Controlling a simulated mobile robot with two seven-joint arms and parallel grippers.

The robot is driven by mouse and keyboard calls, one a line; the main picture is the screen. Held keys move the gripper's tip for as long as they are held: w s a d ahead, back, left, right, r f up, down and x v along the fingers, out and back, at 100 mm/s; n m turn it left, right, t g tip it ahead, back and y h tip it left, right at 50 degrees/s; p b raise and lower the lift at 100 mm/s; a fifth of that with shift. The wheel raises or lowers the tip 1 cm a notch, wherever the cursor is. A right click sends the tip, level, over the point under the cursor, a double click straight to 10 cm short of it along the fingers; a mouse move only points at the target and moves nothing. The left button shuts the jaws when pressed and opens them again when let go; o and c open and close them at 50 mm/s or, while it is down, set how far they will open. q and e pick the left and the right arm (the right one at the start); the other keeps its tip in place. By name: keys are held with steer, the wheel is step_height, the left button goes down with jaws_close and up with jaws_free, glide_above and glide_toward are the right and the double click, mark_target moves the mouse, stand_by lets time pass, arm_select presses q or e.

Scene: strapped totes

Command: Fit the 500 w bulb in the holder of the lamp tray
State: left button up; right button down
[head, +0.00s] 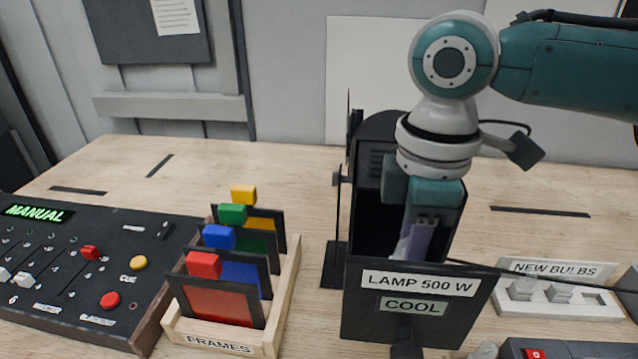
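The lamp (365,215) is a black housing with an open compartment facing me. Its lamp tray (365,310) has a black front plate labelled "LAMP 500 W" and "COOL", with a black knob below. My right gripper (412,248) points down inside the opening, just behind the plate. Its fingertips, the holder and any bulb between the fingers are hidden or too dark to make out. Bulbs (522,288) and (560,293) sit in the white "NEW BULBS" rack (560,313) at the right. My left gripper is not in view.
A wooden rack labelled "FRAMES" (205,338) holds several coloured frames left of the lamp. A control desk reading "MANUAL" (100,255) stands at the far left. A grey box with a red switch (560,350) is at the bottom right. The wooden table (280,175) is clear behind the frames.

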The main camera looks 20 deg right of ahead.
steer(key=shift+f, duration=0.25)
steer(key=c, duration=0.5)
jaws_free()
steer(key=shift+c, duration=0.2)
